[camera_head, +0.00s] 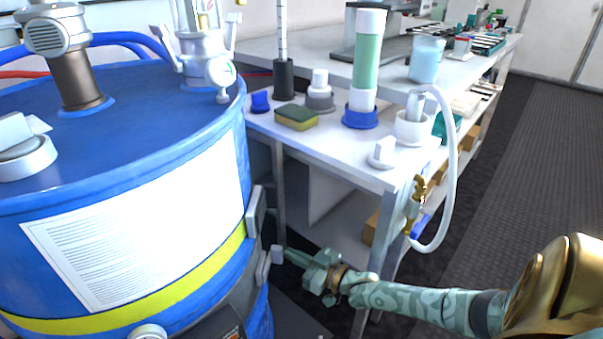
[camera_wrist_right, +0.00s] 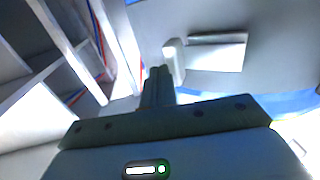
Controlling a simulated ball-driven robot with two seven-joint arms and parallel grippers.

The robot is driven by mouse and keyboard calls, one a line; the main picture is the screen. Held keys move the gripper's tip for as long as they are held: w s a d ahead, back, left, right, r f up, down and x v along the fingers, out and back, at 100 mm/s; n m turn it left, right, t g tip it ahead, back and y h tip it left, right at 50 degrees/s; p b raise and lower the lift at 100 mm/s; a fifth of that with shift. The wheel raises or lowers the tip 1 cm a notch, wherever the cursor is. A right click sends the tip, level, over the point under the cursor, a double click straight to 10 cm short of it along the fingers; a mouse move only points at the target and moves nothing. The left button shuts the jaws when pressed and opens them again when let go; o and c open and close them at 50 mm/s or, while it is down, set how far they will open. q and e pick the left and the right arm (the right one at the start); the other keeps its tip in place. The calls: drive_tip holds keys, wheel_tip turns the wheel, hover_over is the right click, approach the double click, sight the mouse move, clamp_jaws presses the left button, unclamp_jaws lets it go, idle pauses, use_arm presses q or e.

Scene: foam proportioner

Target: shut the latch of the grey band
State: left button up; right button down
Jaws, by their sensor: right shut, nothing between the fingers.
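A grey band (camera_head: 238,297) runs around the lower part of the blue drum (camera_head: 190,118), below a yellow stripe. Grey latch parts (camera_head: 263,270) stand out at the drum's right side, with a small pale block (camera_head: 277,254) at their end. In the wrist view a pale latch plate (camera_wrist_right: 218,55) and an upright block (camera_wrist_right: 174,62) show against a grey surface. My right gripper (camera_head: 286,254) is shut and empty, its tips close beside the block; I cannot tell whether they touch. The tips (camera_wrist_right: 160,74) also show in the wrist view. My left gripper is not in view.
A white bench (camera_head: 330,150) stands behind and right of the drum, its leg close to my right gripper. It carries a green-filled cylinder (camera_head: 368,62), a sponge (camera_head: 297,117) and a white hose (camera_head: 450,170) hanging over its edge. The dark floor at right is open.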

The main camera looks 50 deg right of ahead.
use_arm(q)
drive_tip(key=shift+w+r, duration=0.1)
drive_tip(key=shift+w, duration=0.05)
use_arm(e)
drive_tip(key=shift+w, duration=0.35)
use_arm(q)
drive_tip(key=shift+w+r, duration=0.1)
use_arm(e)
drive_tip(key=shift+w+r, duration=0.15)
